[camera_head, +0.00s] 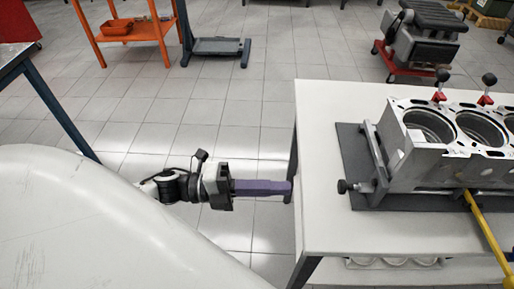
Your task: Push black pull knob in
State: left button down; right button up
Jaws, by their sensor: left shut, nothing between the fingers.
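The black pull knob (343,187) sticks out at the left end of the fixture that holds the grey engine block (415,160), on the white table (315,112). My left gripper (289,188) comes in from the left, with its purple fingers shut and empty. Its tips are at the table's left edge, level with the knob in the picture and a short gap to the left of it. More black knobs stand on red mounts behind the block, one of them (442,76) at its back left. My right gripper is not in view.
A yellow-handled bar (486,232) leans out from the front of the block. An orange cart (125,30) and a red-based machine (422,38) stand on the tiled floor behind. The table top between gripper and knob is clear.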

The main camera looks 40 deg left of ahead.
pick_arm(q)
jog(key=v, duration=0.3)
jog(key=shift+s+a, duration=0.25)
jog(key=shift+a, duration=0.05)
dwell(0.3)
notch_tip(320, 180, down, 12)
jog(key=n+t+y, duration=0.3)
jog(key=n+y, duration=0.8)
jog(key=n, duration=0.8)
jog(key=s+d+f+n+g+y, duration=0.1)
jog(key=s+d+f+n+g, duration=0.3)
jog(key=s+f+n, duration=0.3)
notch_tip(320, 180, down, 3)
jog(key=shift+d+r+n+g+y, duration=0.3)
jog(key=shift+d+n+y, duration=0.1)
jog(key=shift+n, duration=0.2)
jog(key=shift+s, duration=0.1)
